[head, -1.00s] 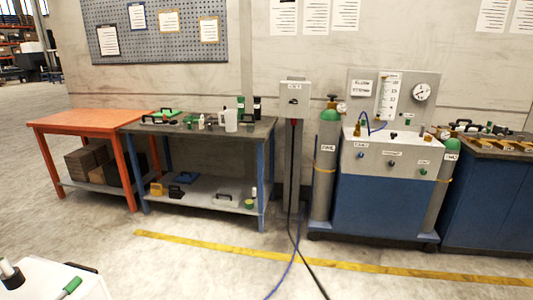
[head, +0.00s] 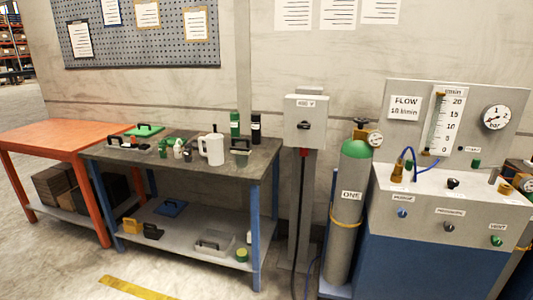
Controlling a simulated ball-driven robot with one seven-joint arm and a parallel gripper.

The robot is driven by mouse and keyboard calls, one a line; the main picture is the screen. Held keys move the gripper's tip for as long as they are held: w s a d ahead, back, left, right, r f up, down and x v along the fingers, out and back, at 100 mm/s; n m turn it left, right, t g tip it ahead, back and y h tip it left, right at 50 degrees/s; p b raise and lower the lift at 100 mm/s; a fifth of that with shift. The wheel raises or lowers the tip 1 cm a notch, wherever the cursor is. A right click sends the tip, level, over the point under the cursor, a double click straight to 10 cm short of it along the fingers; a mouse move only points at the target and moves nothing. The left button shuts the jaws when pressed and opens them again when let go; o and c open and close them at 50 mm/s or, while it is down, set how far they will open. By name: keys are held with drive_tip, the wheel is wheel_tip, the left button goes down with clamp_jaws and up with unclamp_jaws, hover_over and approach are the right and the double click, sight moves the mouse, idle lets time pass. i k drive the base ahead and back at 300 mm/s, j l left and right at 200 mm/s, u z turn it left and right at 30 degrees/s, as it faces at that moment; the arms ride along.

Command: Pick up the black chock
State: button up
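A small black block (head: 152,231), which looks like the black chock, sits on the lower grey shelf of the dark-topped workbench, near its left front edge. It is just right of a yellow block (head: 131,226). It is small in the view, so its exact shape is hard to tell. My gripper is not in the head view.
The workbench (head: 262,160) carries a white jug (head: 211,148), bottles and boxes. Its lower shelf (head: 185,237) also holds a blue item (head: 170,207) and a clear case (head: 213,241). An orange table (head: 50,137) stands left, a gas cylinder (head: 347,225) right. Floor in front is open.

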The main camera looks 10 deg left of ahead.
sight(154, 233)
drive_tip(key=i+u, duration=0.25)
drive_tip(key=i, duration=0.3)
drive_tip(key=i+u, duration=0.2)
drive_tip(key=i, duration=0.3)
drive_tip(key=i+l+u, duration=0.25)
drive_tip(key=i, duration=0.3)
drive_tip(key=i+j+u, duration=0.35)
drive_tip(key=i, duration=0.15)
drive_tip(key=i+j+u, duration=0.1)
drive_tip(key=i+u, duration=0.2)
drive_tip(key=i, duration=0.2)
drive_tip(key=i+j, duration=0.2)
drive_tip(key=j, duration=0.15)
drive_tip(key=i+j, duration=0.2)
drive_tip(key=j, duration=0.15)
drive_tip(key=i+j, duration=0.25)
drive_tip(key=i+j+z, duration=0.35)
drive_tip(key=i+j, duration=1.15)
drive_tip(key=i, duration=0.1)
